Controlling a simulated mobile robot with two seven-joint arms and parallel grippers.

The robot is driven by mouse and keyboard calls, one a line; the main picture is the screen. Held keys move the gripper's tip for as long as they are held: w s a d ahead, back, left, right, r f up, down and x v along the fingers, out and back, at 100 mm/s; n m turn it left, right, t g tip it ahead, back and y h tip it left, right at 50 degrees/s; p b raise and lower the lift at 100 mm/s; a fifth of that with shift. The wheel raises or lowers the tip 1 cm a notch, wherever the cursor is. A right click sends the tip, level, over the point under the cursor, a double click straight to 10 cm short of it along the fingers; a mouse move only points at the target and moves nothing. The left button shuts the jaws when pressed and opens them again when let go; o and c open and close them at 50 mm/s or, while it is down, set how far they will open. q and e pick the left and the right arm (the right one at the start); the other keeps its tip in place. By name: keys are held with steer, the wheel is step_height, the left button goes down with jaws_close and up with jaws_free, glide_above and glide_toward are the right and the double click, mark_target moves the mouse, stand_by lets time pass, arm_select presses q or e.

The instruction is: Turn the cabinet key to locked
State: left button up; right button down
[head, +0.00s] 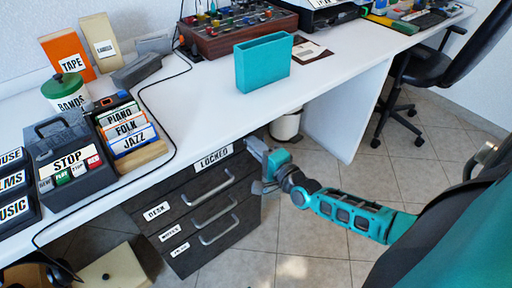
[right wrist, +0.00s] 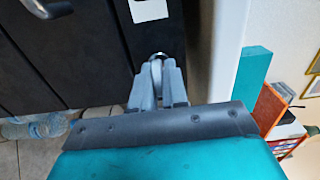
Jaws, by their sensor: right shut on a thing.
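The dark cabinet (head: 232,212) stands under the white desk, with a "LOCKED" label (head: 213,158) at its top front edge. My right gripper (head: 258,150) is at the cabinet's upper right corner, beside that label. In the right wrist view my right gripper's fingers (right wrist: 158,84) are shut on a small round metal piece at the cabinet front, which looks like the key (right wrist: 158,56). Most of the key is hidden between the fingers, so its turn angle cannot be read. My left gripper is not in view.
Drawer handles (head: 214,205) stick out from the cabinet front below my gripper. The white desk (head: 215,108) edge is close above, with a teal box (head: 263,62) on it. A white bin (head: 286,125) stands behind.

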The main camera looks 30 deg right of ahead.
stand_by(0.5)
steer(key=c, duration=1.2)
jaws_free()
steer(key=shift+c, duration=0.2)
steer(key=s+d+p, duration=0.1)
steer(key=s+p, duration=0.1)
steer(key=s, duration=1.1)
steer(key=shift+w, duration=0.1)
